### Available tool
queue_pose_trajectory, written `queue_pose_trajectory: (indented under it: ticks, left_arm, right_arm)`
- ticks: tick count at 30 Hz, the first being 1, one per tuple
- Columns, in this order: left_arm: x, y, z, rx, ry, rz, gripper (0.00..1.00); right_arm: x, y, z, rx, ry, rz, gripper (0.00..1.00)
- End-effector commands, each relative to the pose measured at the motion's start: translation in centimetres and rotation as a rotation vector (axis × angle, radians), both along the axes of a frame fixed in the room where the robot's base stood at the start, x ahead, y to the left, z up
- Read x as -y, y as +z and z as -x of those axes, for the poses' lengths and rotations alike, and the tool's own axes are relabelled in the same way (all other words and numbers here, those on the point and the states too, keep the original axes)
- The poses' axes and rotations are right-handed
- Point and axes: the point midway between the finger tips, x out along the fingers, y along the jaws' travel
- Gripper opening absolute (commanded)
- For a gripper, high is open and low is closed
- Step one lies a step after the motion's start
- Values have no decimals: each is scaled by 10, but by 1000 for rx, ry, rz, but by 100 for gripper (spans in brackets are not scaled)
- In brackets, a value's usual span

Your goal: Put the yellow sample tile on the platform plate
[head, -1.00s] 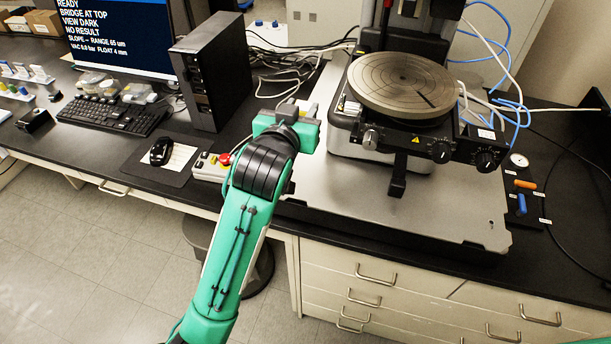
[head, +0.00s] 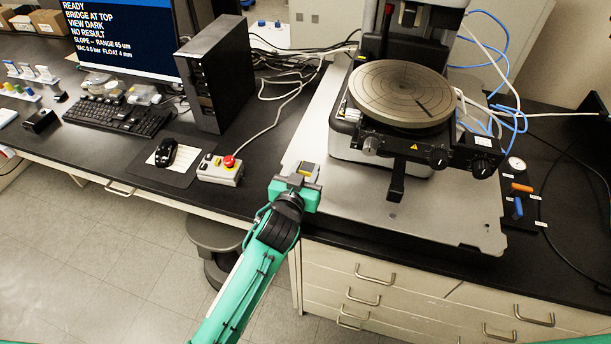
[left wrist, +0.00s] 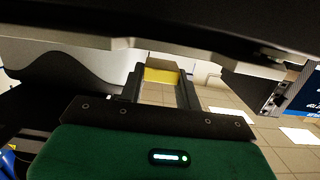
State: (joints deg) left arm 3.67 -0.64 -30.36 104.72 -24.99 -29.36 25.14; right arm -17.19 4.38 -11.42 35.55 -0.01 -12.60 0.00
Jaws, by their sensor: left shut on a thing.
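My left gripper (head: 305,171) is shut on the yellow sample tile (head: 307,168), of which only a small part shows in the head view. In the left wrist view the tile (left wrist: 161,76) shows as a yellow strip between the two fingers. The gripper is near the front left corner of the instrument's base, to the left of and nearer than the platform plate. The platform plate (head: 385,88) is a round grey disc with ring markings, and its top looks bare. My right gripper is not in view.
The instrument's grey base (head: 440,220) has bare room in front of the stage. Black knobs (head: 438,158) stick out below the plate. A control box with a red button (head: 220,169) lies left of the gripper. A black computer tower (head: 215,75) stands behind it.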

Motion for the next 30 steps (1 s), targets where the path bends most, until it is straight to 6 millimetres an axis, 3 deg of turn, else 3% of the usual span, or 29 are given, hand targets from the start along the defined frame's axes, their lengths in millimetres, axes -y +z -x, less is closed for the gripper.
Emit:
queue_pose_trajectory:
  ticks: [6, 17, 18, 21, 30]
  left_arm:
    - [0, -26, 0, -2, 1, 0, 0]
    - [0, -31, 0, -1, 1, 0, 0]
    - [0, -30, 0, -1, 1, 0, 39]
    - [0, -29, 0, -1, 1, 0, 55]
    - [0, -27, 0, -1, 0, 1, 55]
  right_arm:
    - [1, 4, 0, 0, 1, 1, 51]
    - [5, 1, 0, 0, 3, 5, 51]
    - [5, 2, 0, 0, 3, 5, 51]
    - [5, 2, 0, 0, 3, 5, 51]
    - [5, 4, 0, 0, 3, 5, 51]
